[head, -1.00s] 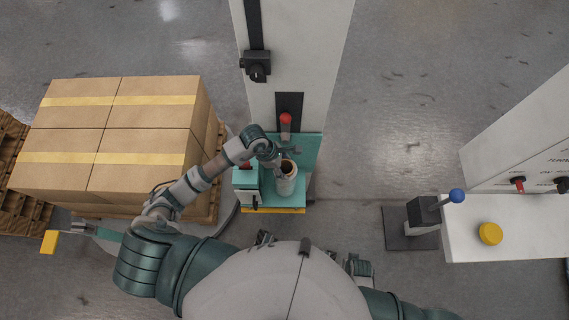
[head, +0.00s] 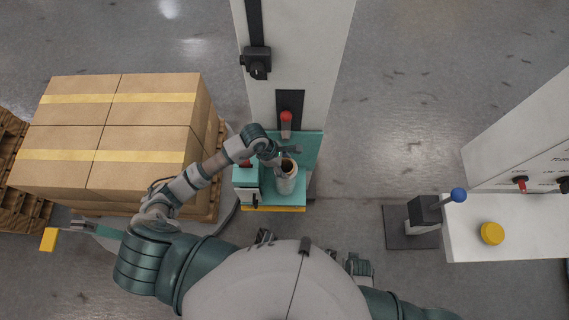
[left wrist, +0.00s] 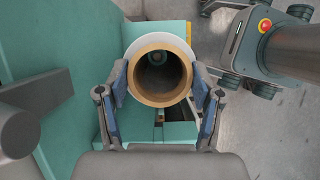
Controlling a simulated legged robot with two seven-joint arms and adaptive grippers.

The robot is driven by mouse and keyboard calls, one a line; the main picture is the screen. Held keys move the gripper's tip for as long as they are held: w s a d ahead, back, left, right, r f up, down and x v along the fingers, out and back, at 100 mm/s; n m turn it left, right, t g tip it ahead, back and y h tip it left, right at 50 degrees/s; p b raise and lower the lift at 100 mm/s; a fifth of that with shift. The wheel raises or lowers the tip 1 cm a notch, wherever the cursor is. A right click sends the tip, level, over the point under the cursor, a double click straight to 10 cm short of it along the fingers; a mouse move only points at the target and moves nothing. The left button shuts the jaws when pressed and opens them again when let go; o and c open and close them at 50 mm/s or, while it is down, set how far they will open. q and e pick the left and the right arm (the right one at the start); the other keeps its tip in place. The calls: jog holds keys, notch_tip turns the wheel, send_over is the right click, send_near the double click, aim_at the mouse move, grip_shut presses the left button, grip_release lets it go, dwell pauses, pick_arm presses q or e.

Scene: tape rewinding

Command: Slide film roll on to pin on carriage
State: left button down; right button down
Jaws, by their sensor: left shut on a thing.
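The film roll (head: 287,186) is a white cylinder with a brown hollow core. It stands upright over the teal carriage (head: 309,148) in the head view. My left gripper (head: 285,160) is shut on the roll near its upper end. In the left wrist view, the fingers of my left gripper (left wrist: 160,92) press on both sides of the roll (left wrist: 160,102). A small teal round part shows deep inside the core; it may be the pin. The roll hides its own lower end, so I cannot tell whether it rests on the carriage. My right gripper is not in view.
A red knob (head: 286,117) stands behind the roll, before the tall pale column (head: 300,50). Stacked cardboard boxes (head: 110,140) are at left. A blue-knobbed lever (head: 458,195) and yellow button (head: 492,233) are at right.

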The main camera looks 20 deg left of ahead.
pick_arm(q)
jog(key=shift+f+b, duration=0.4)
jog(key=shift+f, duration=0.15)
grip_release()
jog(key=shift+f, duration=0.1)
dwell(0.4)
